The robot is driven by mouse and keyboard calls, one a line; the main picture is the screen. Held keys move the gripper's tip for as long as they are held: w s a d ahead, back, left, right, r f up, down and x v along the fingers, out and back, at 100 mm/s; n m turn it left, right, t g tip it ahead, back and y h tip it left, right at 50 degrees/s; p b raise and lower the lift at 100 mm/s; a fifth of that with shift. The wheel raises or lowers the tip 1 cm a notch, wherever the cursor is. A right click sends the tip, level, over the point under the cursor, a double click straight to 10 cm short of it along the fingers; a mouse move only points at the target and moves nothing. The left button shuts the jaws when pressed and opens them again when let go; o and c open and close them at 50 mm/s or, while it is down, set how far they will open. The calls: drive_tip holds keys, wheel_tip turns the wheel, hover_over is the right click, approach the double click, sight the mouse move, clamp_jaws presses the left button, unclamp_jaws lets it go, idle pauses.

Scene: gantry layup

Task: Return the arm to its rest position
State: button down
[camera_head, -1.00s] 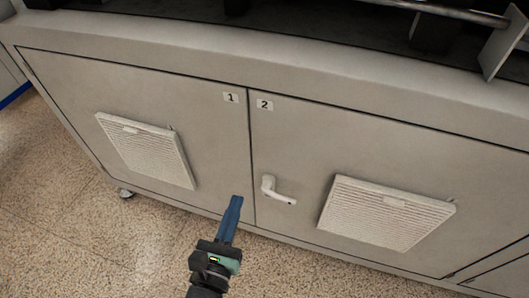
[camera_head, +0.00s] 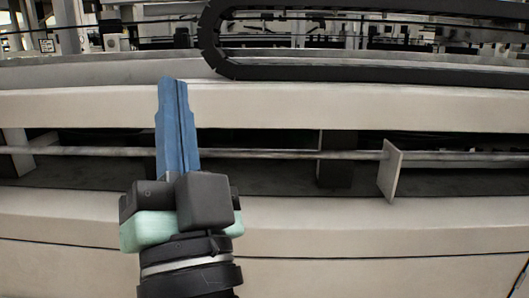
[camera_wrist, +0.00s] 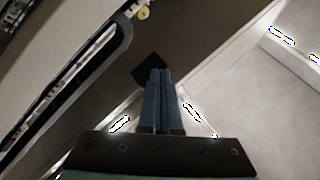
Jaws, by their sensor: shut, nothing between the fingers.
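My gripper (camera_head: 173,82) stands upright in the head view, left of the middle, in front of the pale machine. Its two blue fingers are pressed together with nothing between them. In the wrist view the blue fingers (camera_wrist: 160,75) are also shut, reaching up toward the middle of the picture. They look apart from the machine, though the exact gap cannot be told.
The long pale machine frame (camera_head: 420,105) fills the width ahead. A metal rod (camera_head: 270,152) runs along its dark recess, with a small upright plate (camera_head: 389,171) at right. A black cable chain (camera_head: 380,72) lies on top.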

drive_tip(key=s+d+r+n+t+h+p, duration=0.25)
drive_tip(key=s+d+r+h, duration=0.25)
drive_tip(key=d+r+h, duration=0.4)
wheel_tip(320, 180, up, 28)
drive_tip(key=a+y+p, duration=0.1)
drive_tip(key=p, duration=2.6)
drive_tip(key=shift+r, duration=0.2)
drive_tip(key=shift+f+n, duration=0.1)
drive_tip(key=shift+n, duration=0.15)
